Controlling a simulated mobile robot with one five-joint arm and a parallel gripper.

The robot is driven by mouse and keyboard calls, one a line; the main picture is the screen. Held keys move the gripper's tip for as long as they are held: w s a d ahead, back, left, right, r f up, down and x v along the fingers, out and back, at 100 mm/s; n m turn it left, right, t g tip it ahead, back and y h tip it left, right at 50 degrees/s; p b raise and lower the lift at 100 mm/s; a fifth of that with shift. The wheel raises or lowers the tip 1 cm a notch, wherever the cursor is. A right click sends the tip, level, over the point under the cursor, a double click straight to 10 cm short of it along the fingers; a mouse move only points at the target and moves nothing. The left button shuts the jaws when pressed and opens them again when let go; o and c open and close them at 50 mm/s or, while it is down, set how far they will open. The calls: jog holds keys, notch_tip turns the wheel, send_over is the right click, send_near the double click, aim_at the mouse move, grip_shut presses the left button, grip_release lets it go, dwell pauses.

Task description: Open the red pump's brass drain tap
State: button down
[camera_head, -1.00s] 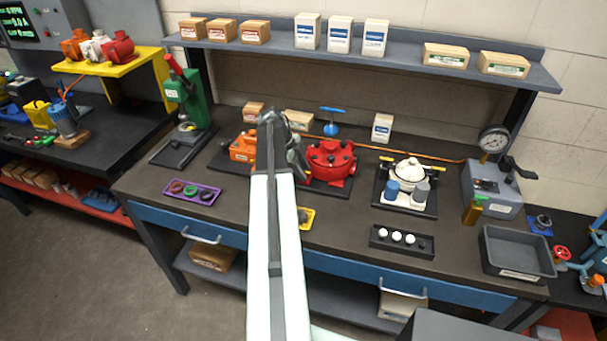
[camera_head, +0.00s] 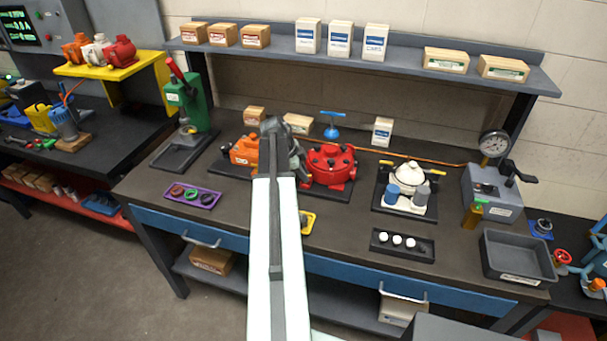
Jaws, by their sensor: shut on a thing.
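The red pump (camera_head: 331,166) stands on a dark plate on the workbench, right of my arm. My gripper (camera_head: 298,162) is at the pump's left side, with its dark wrist covering the space between the pump and an orange machine. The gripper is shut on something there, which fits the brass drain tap. The tap and the fingertips are hidden behind the wrist, so I cannot see the tap's angle.
The orange machine (camera_head: 243,151) stands close left of my wrist. A blue T-handled tool (camera_head: 332,127) stands behind the pump. A white pump (camera_head: 408,175) on a tray is to the right. A purple tray (camera_head: 193,194) and a black tray (camera_head: 402,244) lie in front.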

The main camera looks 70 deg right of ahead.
jog(key=n+t+h, duration=0.1)
jog(key=n, duration=0.2)
jog(key=shift+s+n, duration=0.15)
jog(key=shift+n, duration=0.25)
jog(key=n+t, duration=0.1)
jog(key=n, duration=0.2)
jog(key=shift+s+n+t, duration=0.1)
jog(key=shift+n+t, duration=0.2)
jog(key=shift+t, duration=0.1)
jog(key=n+t, duration=0.1)
jog(key=n, duration=0.2)
jog(key=shift+s+t, duration=0.1)
jog(key=shift+t, duration=0.2)
jog(key=shift+n+t, duration=0.6)
jog(key=shift+n, duration=1.3)
jog(key=c, duration=1.5)
grip_release()
jog(key=shift+o, duration=0.2)
